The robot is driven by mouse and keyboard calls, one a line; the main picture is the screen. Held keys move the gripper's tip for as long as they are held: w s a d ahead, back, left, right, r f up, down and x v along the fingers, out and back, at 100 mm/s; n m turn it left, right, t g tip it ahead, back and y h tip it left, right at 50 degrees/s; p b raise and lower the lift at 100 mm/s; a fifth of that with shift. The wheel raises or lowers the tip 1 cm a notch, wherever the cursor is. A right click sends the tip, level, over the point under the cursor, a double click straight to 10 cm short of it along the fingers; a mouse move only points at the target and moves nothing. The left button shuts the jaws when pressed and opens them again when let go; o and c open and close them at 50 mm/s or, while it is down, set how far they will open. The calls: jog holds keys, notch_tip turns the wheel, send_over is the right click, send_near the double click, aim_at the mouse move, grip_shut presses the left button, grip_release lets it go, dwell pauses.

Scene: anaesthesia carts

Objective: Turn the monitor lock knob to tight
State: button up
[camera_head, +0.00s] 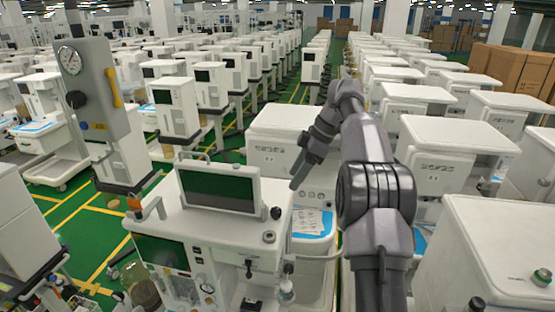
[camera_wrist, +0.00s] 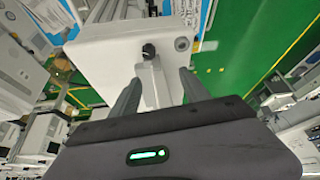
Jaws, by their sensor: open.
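The monitor (camera_head: 218,186) stands on top of the front white anaesthesia cart (camera_head: 215,228), its dark green screen facing forward. A small black knob (camera_head: 276,213) is beside the monitor's lower right corner; I take it for the lock knob. It also shows in the wrist view (camera_wrist: 149,51), at the end of a pale bracket. My gripper (camera_head: 299,172) is right of the monitor and above the knob. In the wrist view my gripper (camera_wrist: 160,80) is open, with the knob beyond and between its two fingers, apart from them. I cannot read any tight marking.
A grey round fitting (camera_head: 269,236) sits on the cart top near the knob. A grey column with a gauge (camera_head: 70,59) stands at the left. Another white cart (camera_head: 285,130) is close behind. Many carts fill the hall, with green floor between rows.

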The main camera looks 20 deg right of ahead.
aim_at(276, 210)
jog(key=shift+n+h, duration=0.3)
jog(key=shift+n, duration=0.1)
jog(key=x, duration=0.5)
jog(key=w+d+x, duration=0.1)
jog(key=x, duration=0.9)
jog(key=shift+w+d+f+b, duration=0.15)
jog(key=shift+w+f+b, duration=0.15)
jog(key=shift+w+b, duration=0.1)
jog(key=shift+s, duration=0.1)
grip_shut()
jog(key=f+m+b, duration=0.1)
jog(key=b, duration=0.3)
jog(key=shift+m, duration=0.3)
jog(key=m+t+b, duration=0.1)
jog(key=m+b, duration=0.1)
jog(key=b, duration=0.1)
jog(key=shift+r+h, duration=0.2)
jog(key=shift+h, duration=0.2)
jog(key=shift+r+m, duration=0.35)
jog(key=shift+m, duration=0.15)
